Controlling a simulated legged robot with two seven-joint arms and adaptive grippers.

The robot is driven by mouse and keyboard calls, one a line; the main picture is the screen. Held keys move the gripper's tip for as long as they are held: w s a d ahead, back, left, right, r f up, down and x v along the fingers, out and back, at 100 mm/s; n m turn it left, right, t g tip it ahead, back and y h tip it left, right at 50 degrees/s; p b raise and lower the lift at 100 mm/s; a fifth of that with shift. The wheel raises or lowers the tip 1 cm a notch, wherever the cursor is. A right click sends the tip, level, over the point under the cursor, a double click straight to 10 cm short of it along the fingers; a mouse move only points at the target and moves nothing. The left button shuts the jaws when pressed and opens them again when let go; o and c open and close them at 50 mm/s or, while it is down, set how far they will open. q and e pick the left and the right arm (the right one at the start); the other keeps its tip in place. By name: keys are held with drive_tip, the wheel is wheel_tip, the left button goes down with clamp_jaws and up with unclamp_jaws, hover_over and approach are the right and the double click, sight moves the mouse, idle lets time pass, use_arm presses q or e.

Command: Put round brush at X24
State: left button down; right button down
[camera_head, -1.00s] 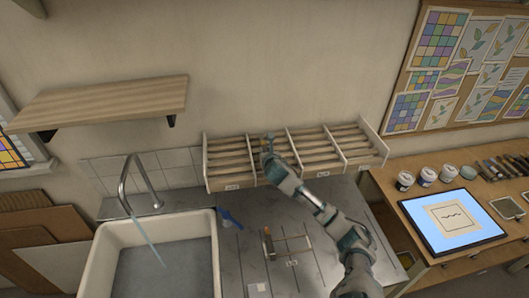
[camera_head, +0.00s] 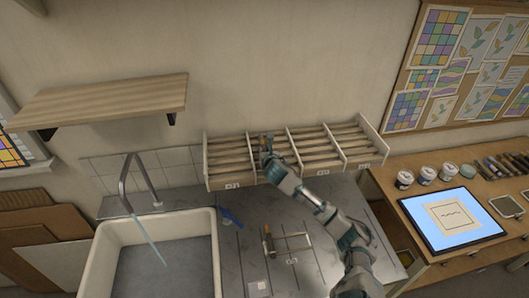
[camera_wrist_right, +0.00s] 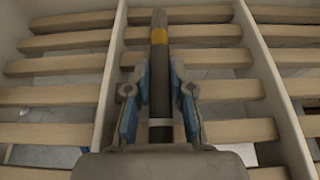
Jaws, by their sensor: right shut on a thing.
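My right gripper (camera_head: 267,149) is over the second compartment from the left of a slatted wooden rack (camera_head: 229,182) against the wall. In the right wrist view, the gripper (camera_wrist_right: 159,98) is shut on the round brush (camera_wrist_right: 159,58), which has a dark handle and a gold band and points away from me. The brush lies between two dividers of the rack (camera_wrist_right: 270,80), nearer the left one. I cannot tell whether it touches the slats. The rack's front labels are too small to read surely, so I cannot tell which is X24. My left gripper is not in view.
A white sink (camera_head: 213,255) with a tap (camera_head: 124,185) is at the left. Jars (camera_head: 426,175) and a lit tablet (camera_head: 452,220) are on the right desk. A shelf (camera_head: 100,98) hangs upper left.

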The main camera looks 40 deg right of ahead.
drive_tip(key=shift+a, duration=0.1)
drive_tip(key=shift+a+r, duration=0.2)
drive_tip(key=shift+a, duration=0.25)
drive_tip(key=c, duration=1)
unclamp_jaws()
drive_tip(key=shift+o, duration=0.6)
drive_tip(key=shift+d, duration=0.2)
drive_tip(key=o, duration=0.6)
drive_tip(key=shift+d+f, duration=0.15)
drive_tip(key=shift+d, duration=0.05)
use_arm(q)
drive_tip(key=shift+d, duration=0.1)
use_arm(e)
drive_tip(key=shift+a, duration=0.2)
